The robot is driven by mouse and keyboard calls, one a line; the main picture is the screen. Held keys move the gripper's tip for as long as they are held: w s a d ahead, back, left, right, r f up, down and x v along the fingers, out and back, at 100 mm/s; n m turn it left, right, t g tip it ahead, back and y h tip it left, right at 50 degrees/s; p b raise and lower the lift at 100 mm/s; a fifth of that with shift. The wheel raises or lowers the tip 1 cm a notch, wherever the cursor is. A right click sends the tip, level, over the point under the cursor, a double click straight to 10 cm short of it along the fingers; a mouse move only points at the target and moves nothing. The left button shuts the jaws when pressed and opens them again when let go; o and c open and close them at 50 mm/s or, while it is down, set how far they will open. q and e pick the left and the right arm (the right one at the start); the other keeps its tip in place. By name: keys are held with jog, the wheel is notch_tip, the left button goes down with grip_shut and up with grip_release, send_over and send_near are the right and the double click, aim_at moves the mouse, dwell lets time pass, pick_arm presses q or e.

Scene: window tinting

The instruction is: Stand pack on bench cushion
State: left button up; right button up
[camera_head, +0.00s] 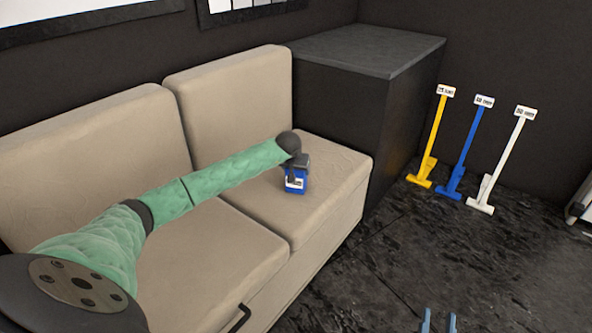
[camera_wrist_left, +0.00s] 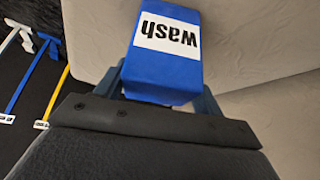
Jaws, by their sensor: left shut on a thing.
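The pack is a small blue block with a white label (camera_head: 296,185), at the right seat cushion of the beige bench (camera_head: 335,165). In the left wrist view the pack (camera_wrist_left: 168,65) shows its label reading "wash", upside down in the picture. My left gripper (camera_head: 297,170) reaches down from above and is shut on the pack, with a finger on each side. The pack looks upright and on or just above the cushion; I cannot tell if it touches. My right gripper (camera_head: 438,321) shows only its two fingertips at the bottom edge, apart and with nothing between them.
A dark cabinet (camera_head: 370,50) stands at the right end of the bench. Yellow (camera_head: 434,135), blue (camera_head: 470,145) and white (camera_head: 505,155) long-handled tools lean at the wall. The cushion around the pack and the dark floor (camera_head: 400,250) are clear.

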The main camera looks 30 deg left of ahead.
pick_arm(q)
jog(key=o, duration=1.1)
jog(key=shift+c, duration=0.2)
pick_arm(e)
jog(key=shift+s+r+t, duration=0.1)
jog(key=shift+r+t, duration=0.2)
jog(key=shift+r, duration=0.5)
pick_arm(q)
jog(key=v, duration=0.2)
jog(key=shift+r, duration=0.35)
jog(key=p+v, duration=0.1)
jog(key=v, duration=0.8)
jog(key=shift+s+r, duration=0.2)
pick_arm(e)
notch_tip(320, 180, down, 13)
jog(key=g+h, duration=0.1)
jog(key=g, duration=0.3)
jog(key=shift+w+a+g, duration=0.4)
pick_arm(q)
jog(key=shift+d, duration=0.15)
pick_arm(e)
jog(key=shift+r, duration=0.1)
